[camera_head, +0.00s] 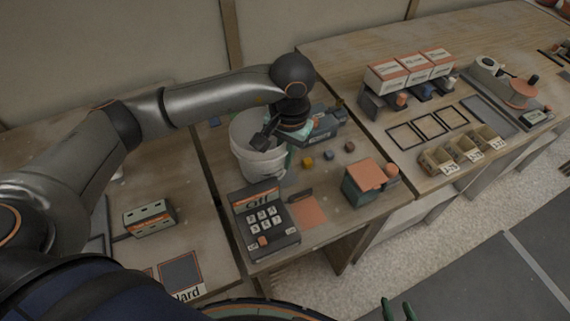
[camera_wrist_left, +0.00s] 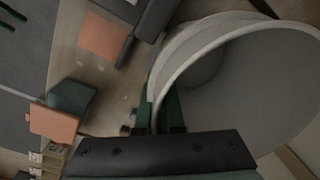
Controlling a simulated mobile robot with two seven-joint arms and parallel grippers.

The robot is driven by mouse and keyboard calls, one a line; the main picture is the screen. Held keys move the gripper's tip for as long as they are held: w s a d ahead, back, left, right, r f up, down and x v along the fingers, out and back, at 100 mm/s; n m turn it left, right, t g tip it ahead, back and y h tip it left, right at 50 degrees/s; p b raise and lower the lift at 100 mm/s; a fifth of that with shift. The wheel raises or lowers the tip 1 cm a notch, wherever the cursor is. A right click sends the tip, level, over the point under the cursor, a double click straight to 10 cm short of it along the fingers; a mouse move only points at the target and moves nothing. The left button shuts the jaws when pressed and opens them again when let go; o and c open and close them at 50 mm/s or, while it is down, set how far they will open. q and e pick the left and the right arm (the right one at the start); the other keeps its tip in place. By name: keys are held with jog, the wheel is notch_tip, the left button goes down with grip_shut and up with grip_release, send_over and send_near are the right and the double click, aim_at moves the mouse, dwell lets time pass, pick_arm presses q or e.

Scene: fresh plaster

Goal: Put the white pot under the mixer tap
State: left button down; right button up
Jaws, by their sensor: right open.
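The white pot (camera_head: 249,163) is a bucket-like vessel on the left part of the wooden workbench, behind the keypad box. It fills the right of the left wrist view (camera_wrist_left: 250,85), with its open mouth facing the camera. My left gripper (camera_head: 283,140) is at the pot's right rim. In the wrist view its green fingers (camera_wrist_left: 157,120) lie close together, one on each side of the rim, so it is shut on the pot wall. My right gripper (camera_head: 398,309) shows only as green fingertips at the bottom edge, apart and empty. I cannot clearly identify the mixer tap.
A keypad box (camera_head: 264,222) stands in front of the pot. An orange-topped box (camera_head: 366,184) is to the right, with small cubes (camera_head: 308,162) between. A dark machine (camera_head: 325,122) is partly behind my wrist. The right bench holds cartons (camera_head: 411,68), bins (camera_head: 461,152) and an orange-topped machine (camera_head: 507,90).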

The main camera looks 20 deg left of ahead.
aim_at(284, 173)
pick_arm(q)
jog(key=shift+s+f, duration=0.1)
jog(key=shift+f, duration=1.6)
jog(key=c, duration=1.5)
grip_release()
jog(key=shift+f+b, duration=0.1)
jog(key=shift+b, duration=0.2)
jog(key=o, duration=0.5)
jog(key=shift+c, duration=0.2)
